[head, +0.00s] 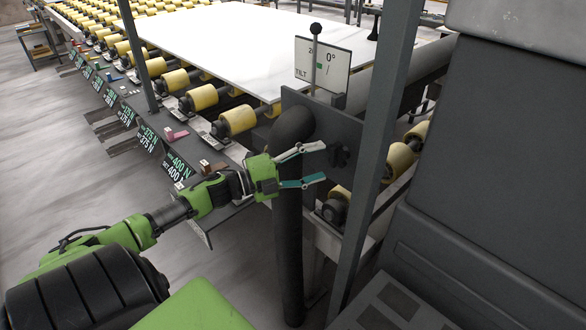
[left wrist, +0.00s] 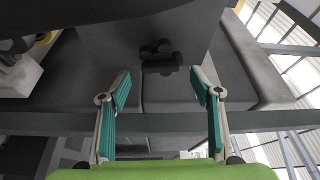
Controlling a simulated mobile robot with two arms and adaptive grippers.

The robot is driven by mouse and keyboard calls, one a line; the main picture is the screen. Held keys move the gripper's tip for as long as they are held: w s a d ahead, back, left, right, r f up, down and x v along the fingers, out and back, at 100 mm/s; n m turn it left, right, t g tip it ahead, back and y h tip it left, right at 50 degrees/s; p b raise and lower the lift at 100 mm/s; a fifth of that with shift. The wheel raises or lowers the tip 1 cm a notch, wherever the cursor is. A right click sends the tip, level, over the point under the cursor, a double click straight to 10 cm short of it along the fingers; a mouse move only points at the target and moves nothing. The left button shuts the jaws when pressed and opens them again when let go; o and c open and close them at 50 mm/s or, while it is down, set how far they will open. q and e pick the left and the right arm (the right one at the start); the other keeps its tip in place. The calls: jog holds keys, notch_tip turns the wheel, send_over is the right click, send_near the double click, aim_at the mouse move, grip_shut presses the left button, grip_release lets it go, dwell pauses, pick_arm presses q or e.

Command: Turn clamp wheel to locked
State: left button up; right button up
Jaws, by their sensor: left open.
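The clamp wheel (head: 339,155) is a small black lobed knob on a dark upright plate (head: 350,128), right of centre in the head view. It also shows in the left wrist view (left wrist: 160,57), just beyond the fingertips and roughly centred between them. My left gripper (head: 322,162) is open, with its two teal-padded fingers spread toward the knob from the left. It is empty, and a small gap seems to separate the fingertips from the knob. Any lock marking on the wheel is not readable. My right gripper is not in view.
A white stone slab (head: 235,38) lies on yellow rollers (head: 237,121) behind. A tilt sign reading 0° (head: 323,66) and a ball-topped lever (head: 315,32) stand above the plate. A dark post (head: 378,140) rises just right of the knob. A thick dark pipe (head: 289,230) runs below my gripper.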

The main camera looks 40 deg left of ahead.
pick_arm(q)
jog(key=v, duration=0.6)
jog(key=shift+s, duration=0.3)
jog(key=shift+a, duration=0.15)
